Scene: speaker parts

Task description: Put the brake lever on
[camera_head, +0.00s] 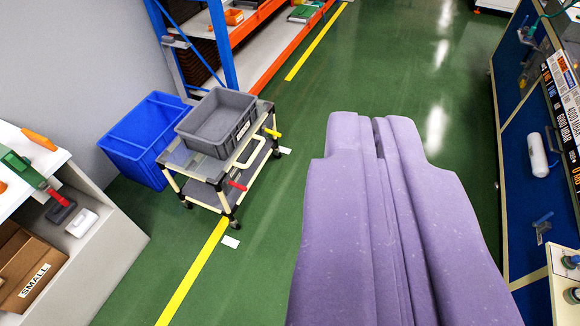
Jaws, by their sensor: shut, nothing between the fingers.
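My gripper (377,126) is the large purple pair of fingers at centre right. It is shut and empty, pointing up the picture over the green floor. A small trolley (247,160) with cream-coloured tubes stands to the left of my gripper, apart from it. A red lever (237,185) sticks out low on the trolley's near side. A yellow lever (273,132) sticks out at its upper right corner. I cannot tell which of the two is the brake lever, or its setting.
A grey bin (216,122) sits on the trolley, with a blue crate (148,133) beside it. A white workbench (117,240) is at the left, orange-edged shelving (264,62) at the back, and a blue tool panel (518,125) at the right. Green floor (395,75) is clear ahead.

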